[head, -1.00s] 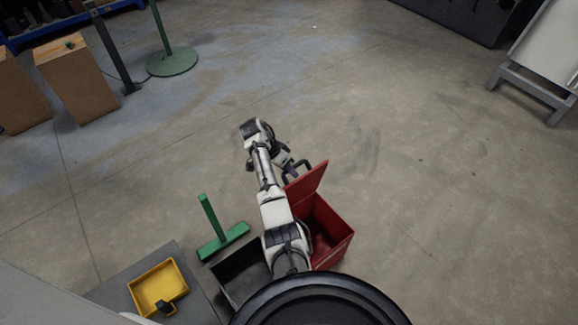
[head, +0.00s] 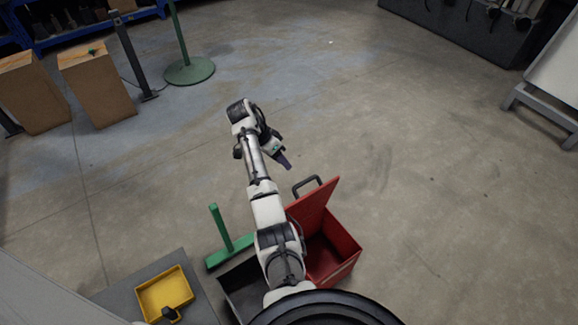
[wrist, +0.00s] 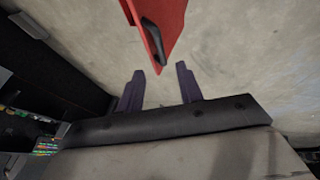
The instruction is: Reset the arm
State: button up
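My gripper (head: 287,164) hangs at the end of my arm, above the floor and beyond the red box. In the wrist view its two purple fingers (wrist: 160,86) stand apart with only bare floor between them, so it is open and empty. The red box (head: 345,262) stands to the right of my arm with its lid (head: 314,208) raised. A black handle (head: 308,186) shows at the lid's far side. The lid also shows in the wrist view (wrist: 170,18), with its handle (wrist: 152,38) in front of the fingers, apart from them.
A dark open box (head: 240,290) is left of my arm, beside a green T-shaped stand (head: 226,238). A yellow tray (head: 165,292) lies on a grey surface (head: 122,301) at lower left. Brown boxes (head: 98,88) stand far left.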

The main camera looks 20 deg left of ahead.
jog(key=shift+s+a+r, duration=0.1)
jog(key=shift+a+r, duration=0.15)
jog(key=shift+r, duration=0.25)
